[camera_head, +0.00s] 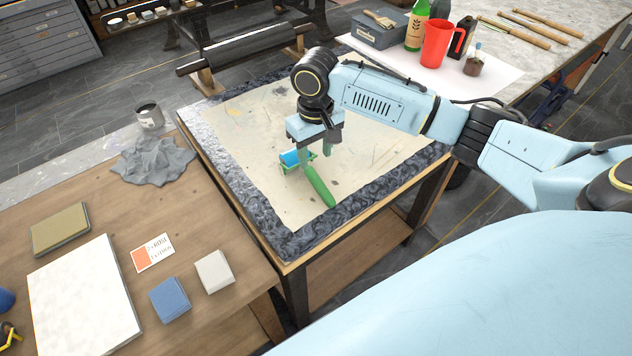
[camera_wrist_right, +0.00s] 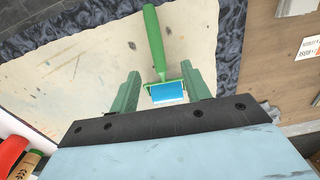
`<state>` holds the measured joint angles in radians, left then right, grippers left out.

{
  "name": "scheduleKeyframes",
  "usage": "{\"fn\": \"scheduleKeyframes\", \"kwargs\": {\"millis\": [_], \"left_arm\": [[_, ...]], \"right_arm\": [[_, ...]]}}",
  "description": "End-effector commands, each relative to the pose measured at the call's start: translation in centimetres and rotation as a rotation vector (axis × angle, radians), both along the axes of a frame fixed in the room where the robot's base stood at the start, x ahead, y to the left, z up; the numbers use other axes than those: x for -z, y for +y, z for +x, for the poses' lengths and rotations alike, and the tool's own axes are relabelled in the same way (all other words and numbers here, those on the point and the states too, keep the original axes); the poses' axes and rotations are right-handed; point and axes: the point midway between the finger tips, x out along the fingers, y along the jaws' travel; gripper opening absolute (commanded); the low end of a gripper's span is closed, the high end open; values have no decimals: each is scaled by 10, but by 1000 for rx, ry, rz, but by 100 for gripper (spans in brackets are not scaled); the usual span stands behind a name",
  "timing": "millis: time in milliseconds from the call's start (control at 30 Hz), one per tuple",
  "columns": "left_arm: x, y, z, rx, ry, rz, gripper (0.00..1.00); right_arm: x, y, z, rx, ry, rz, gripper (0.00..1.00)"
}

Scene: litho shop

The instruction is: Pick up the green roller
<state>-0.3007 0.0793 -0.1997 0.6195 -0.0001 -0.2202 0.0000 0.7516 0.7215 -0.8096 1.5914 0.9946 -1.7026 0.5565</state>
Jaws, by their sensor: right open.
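The green roller has a green handle and frame and a blue roll. It lies on the stained sheet of the middle table in the head view (camera_head: 320,190) and also shows in the right wrist view (camera_wrist_right: 154,42). My right gripper (camera_head: 316,152) is just over the frame end of the roller, pointing down, and partly hides it. In the right wrist view my right gripper (camera_wrist_right: 163,80) is open, with one finger on each side of the roller's frame and the blue roll between them; I cannot tell whether they touch. My left gripper is not in view.
A wooden table (camera_head: 208,318) at left holds a blue block (camera_head: 170,299), a white block (camera_head: 214,271), a card (camera_head: 153,253), a grey cloth (camera_head: 153,162) and a can (camera_head: 149,116). A red jug (camera_head: 436,44) and bottles stand at the back right. The sheet around the roller is clear.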

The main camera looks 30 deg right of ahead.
Motion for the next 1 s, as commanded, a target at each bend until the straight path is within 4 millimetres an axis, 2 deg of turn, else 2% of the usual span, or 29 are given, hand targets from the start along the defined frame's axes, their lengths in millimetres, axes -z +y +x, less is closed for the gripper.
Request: {"fn": "scheduleKeyframes", "kwargs": {"millis": [33,100,400,700,1000], "left_arm": [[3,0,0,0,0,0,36],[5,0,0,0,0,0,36],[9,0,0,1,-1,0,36],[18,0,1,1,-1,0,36],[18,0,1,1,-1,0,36]], "right_arm": [[13,0,-1,0,3,1,47],[25,0,-1,0,2,0,47],[51,0,0,-1,0,0,47],[93,-5,-1,-1,0,-1,47],[97,-5,0,-3,-3,0,47]]}}
